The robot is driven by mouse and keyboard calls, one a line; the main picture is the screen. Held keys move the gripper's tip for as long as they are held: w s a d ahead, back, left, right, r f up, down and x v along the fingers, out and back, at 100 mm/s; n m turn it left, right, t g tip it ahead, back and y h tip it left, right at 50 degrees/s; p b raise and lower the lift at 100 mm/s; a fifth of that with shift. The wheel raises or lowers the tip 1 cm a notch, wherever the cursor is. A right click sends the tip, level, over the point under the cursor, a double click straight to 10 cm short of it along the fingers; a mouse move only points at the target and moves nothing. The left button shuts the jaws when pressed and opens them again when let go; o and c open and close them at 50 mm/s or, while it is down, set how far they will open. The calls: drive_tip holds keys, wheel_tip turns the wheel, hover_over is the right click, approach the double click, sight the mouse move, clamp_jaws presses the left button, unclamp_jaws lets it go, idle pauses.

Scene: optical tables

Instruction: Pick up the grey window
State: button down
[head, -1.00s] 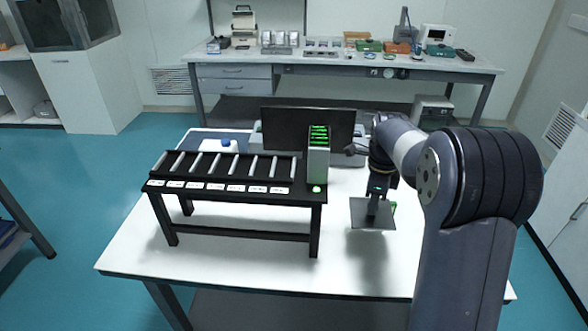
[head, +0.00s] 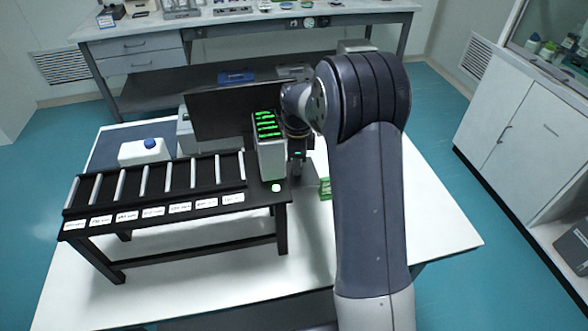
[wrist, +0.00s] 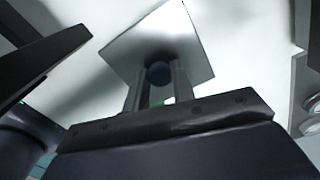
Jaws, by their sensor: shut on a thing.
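The grey window is a flat square grey plate (wrist: 185,42) in the wrist view, with a dark round knob (wrist: 158,72) near its lower edge. The two fingers of my gripper (wrist: 157,84) stand on either side of the knob and are shut on it. In the head view my gripper (head: 297,165) is just right of the grey box with green-lit slots (head: 270,155). My arm covers much of that area, and I cannot make out the plate there.
A black rack (head: 165,220) with several pale rods and labels stands left on the white table (head: 300,270). A dark monitor (head: 220,112) and a white box with a blue cap (head: 145,150) are behind. A small green object (head: 325,188) lies beside my arm.

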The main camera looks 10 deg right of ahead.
drive_tip(key=shift+f, duration=1.7)
drive_tip(key=shift+f, duration=0.15)
drive_tip(key=c, duration=1.2)
unclamp_jaws()
